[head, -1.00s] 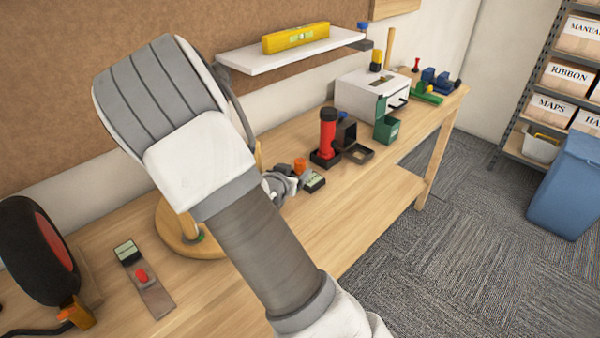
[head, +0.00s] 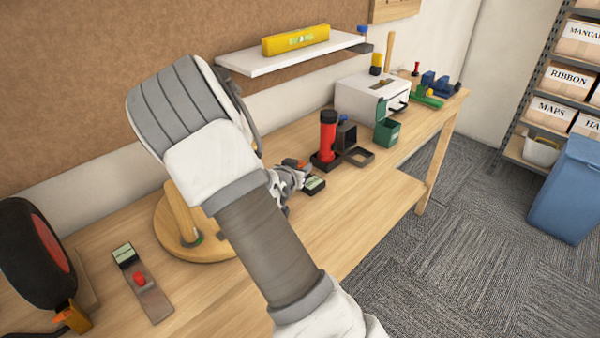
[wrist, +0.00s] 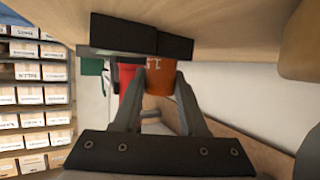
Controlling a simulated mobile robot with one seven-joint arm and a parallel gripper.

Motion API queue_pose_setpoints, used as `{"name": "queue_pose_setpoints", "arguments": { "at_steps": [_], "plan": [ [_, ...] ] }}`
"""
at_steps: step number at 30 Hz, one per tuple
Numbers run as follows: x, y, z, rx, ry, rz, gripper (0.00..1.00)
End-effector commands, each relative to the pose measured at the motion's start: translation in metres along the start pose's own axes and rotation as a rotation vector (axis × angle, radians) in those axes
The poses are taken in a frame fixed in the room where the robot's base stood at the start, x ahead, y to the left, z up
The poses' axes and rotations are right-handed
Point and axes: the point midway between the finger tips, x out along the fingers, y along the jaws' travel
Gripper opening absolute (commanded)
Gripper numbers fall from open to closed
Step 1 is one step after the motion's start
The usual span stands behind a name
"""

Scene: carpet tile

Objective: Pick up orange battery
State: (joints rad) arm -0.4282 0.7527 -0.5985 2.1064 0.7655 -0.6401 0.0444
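The orange battery (head: 292,162) is on the workbench, mostly hidden behind my gripper in the head view. In the wrist view, which looks turned upside down, the battery (wrist: 160,78) shows between the two fingers, against a black charger-like base (wrist: 140,35). That base has a pale display (head: 315,184) in the head view. My gripper (head: 287,180) is at the battery, and its fingers (wrist: 160,88) are apart on either side of it. Contact between fingers and battery cannot be made out.
A red flashlight (head: 327,138) stands just beyond the battery, beside a dark open box (head: 347,134). A green bin (head: 387,132) and white box (head: 365,98) are farther back. A round wooden base (head: 205,248) is near my arm.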

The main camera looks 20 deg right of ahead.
Motion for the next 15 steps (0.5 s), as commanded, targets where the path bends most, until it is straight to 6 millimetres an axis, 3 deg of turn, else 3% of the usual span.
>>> {"name": "queue_pose_setpoints", "arguments": {
  "at_steps": [1,6,15],
  "plan": [
    [-0.0001,0.0000,0.0000,0.000,0.000,0.000,0.31],
    [-0.0002,0.0000,0.0000,0.000,0.000,0.000,0.00],
    [-0.0002,0.0000,-0.0005,0.000,0.001,0.000,0.00]
  ]
}}
